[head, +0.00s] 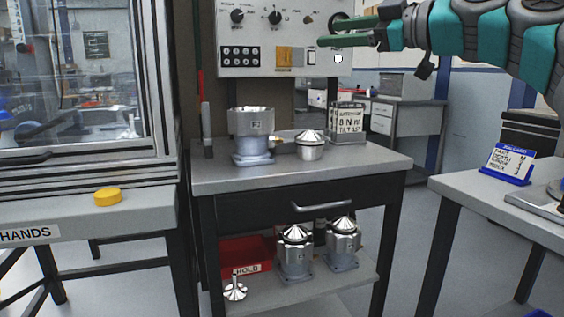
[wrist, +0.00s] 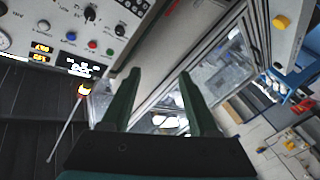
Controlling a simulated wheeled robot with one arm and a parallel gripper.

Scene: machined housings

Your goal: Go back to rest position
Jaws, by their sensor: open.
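My gripper (head: 345,32) is at the top of the head view, raised in front of the control panel and well above the bench. Its green fingers also show in the wrist view (wrist: 158,98), spread apart with nothing between them. My teal and grey arm reaches in from the upper right of the head view. The wrist view is tilted and shows the panel at upper left and a glass-fronted enclosure behind the fingers.
A table (head: 460,190) stands right. A yellow button (head: 107,197) is at left.

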